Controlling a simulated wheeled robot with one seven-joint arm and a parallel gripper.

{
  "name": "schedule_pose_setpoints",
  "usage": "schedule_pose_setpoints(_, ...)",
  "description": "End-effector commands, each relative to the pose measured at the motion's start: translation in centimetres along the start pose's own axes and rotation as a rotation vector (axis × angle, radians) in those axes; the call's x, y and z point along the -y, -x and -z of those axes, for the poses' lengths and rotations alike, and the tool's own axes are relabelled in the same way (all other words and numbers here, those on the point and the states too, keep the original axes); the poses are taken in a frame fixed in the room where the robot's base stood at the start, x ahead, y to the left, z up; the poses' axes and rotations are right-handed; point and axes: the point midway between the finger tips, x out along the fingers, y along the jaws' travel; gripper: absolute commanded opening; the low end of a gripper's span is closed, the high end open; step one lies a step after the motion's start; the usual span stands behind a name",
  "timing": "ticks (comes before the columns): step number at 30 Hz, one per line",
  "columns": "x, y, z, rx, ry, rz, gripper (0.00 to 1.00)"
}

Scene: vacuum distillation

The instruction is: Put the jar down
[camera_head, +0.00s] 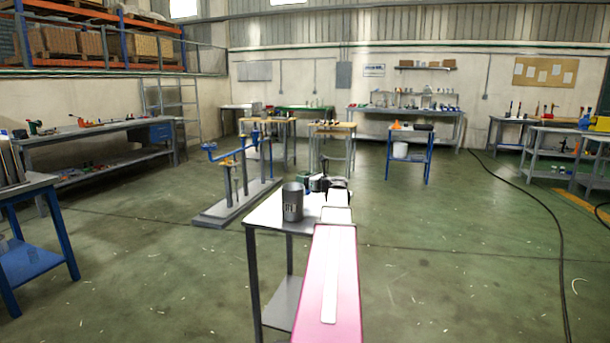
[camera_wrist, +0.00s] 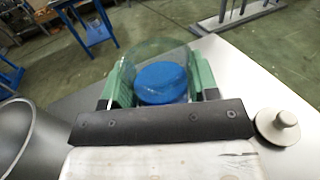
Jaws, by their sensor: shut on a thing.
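The jar (camera_wrist: 160,58) is clear glass with a blue round part (camera_wrist: 162,82), and shows in the wrist view. My gripper (camera_wrist: 161,88) is shut on it, with one green finger on each side. The jar is over the grey table top (camera_wrist: 240,75); I cannot tell whether its base touches the surface. In the head view my gripper (camera_head: 318,183) is at the far side of the small table (camera_head: 268,216), and the jar is mostly hidden there by my arm and gripper.
A grey metal can (camera_head: 292,203) stands on the same table, left of my gripper; it also shows in the wrist view (camera_wrist: 22,140). A small metal knobbed piece (camera_wrist: 281,128) is close on the right. Bare table top shows beyond it. A blue-topped stand (camera_head: 236,190) is behind.

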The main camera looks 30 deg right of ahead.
Motion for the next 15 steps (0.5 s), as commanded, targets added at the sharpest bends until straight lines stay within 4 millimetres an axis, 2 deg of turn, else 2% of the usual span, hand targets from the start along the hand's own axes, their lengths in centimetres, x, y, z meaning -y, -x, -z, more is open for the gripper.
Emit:
schedule_pose_setpoints(10,0.0,0.0,3.2,0.000,-0.002,0.000,0.19)
schedule_pose_setpoints(15,0.0,0.0,3.7,0.001,-0.001,0.000,0.19)
